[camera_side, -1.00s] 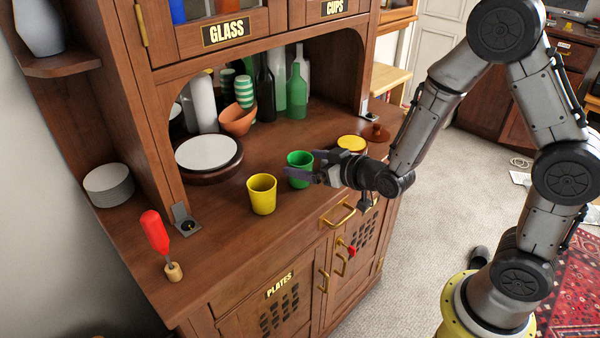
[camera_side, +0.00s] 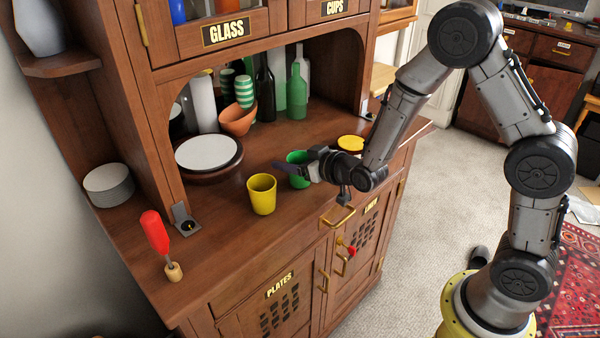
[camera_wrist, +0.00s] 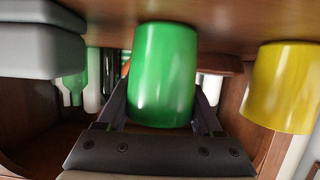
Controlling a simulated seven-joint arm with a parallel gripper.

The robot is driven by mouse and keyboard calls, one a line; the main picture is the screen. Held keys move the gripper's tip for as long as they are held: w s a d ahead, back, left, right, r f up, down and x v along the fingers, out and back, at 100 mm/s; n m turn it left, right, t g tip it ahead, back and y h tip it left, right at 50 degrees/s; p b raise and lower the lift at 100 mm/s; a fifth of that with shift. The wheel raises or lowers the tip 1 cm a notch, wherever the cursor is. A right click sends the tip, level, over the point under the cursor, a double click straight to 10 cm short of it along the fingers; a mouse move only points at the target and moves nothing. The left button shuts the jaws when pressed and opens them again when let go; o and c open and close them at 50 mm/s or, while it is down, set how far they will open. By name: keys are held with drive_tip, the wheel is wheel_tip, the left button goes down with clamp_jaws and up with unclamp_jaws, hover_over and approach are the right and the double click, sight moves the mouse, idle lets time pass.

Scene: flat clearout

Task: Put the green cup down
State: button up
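The green cup (camera_side: 297,158) stands on the cabinet counter, to the right of the yellow cup. In the wrist view the green cup (camera_wrist: 163,75) is upside down in the picture, with its base at the counter. My gripper (camera_side: 290,171) is at the cup, with one finger crossing in front of it in the side view. In the wrist view the fingers (camera_wrist: 160,108) lie on both sides of the cup, and their tips are hidden behind it. I cannot tell whether the fingers press on it.
The yellow cup (camera_side: 262,195) stands close at the left; it also shows in the wrist view (camera_wrist: 283,88). A round white plate (camera_side: 206,152), orange bowls (camera_side: 237,121) and bottles (camera_side: 297,95) are behind. A yellow disc (camera_side: 350,143) lies to the right.

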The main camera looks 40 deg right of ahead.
drive_tip(key=shift+r, duration=0.1)
clamp_jaws()
